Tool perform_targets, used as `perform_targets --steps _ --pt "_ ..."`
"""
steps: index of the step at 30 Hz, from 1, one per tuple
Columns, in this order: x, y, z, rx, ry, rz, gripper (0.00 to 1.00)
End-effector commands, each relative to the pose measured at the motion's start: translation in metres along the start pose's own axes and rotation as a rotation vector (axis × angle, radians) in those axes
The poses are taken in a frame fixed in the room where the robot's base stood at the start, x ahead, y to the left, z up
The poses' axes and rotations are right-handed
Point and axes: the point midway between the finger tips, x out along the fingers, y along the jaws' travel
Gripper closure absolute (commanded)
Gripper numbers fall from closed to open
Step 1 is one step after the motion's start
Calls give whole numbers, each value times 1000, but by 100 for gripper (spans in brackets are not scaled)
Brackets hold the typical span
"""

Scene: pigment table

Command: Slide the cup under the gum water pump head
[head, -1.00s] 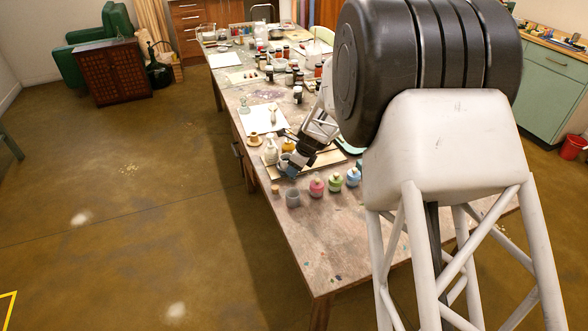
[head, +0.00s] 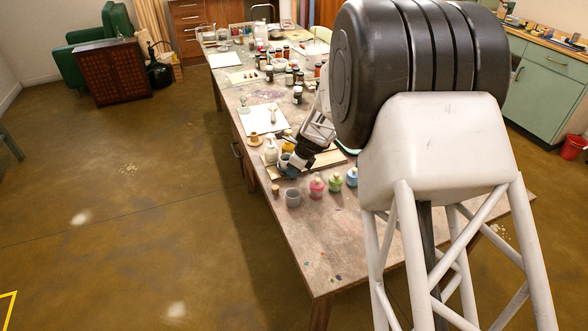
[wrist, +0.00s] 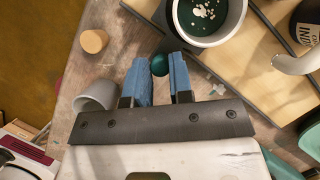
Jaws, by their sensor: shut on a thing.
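The cup (wrist: 240,24) has a pale grey rim and dark green contents with white flakes. It stands at the top of the wrist view, at the edge of a wooden board. My gripper (wrist: 163,58) has its blue fingers closed around a small dark teal round piece (wrist: 160,65) just beside the cup, apparently the cup's handle. A pale curved spout (wrist: 297,64) shows to the right of the cup, apart from its rim; it looks like the pump head. In the head view a white pump bottle (head: 271,153) stands left of my gripper (head: 288,170), which partly hides the cup.
A grey empty cup (wrist: 97,95) and a cork (wrist: 94,41) stand left of my fingers. A dark labelled bottle (wrist: 307,22) is at the top right. Pink (head: 317,187), green (head: 336,182) and blue (head: 352,177) bottles stand nearby. The near table end (head: 335,245) is mostly clear.

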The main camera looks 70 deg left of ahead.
Motion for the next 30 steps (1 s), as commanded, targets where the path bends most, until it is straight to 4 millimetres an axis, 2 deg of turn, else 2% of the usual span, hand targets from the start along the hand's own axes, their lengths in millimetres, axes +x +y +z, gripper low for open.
perform_targets --steps 10,20,21,25,30 --pt "8 23 22 -2 0 1 100" --pt "10 28 26 -1 -1 2 100" --pt "10 28 26 -2 -1 2 75" --pt "10 27 26 -1 0 2 55" --pt "10 27 25 -1 0 1 54"
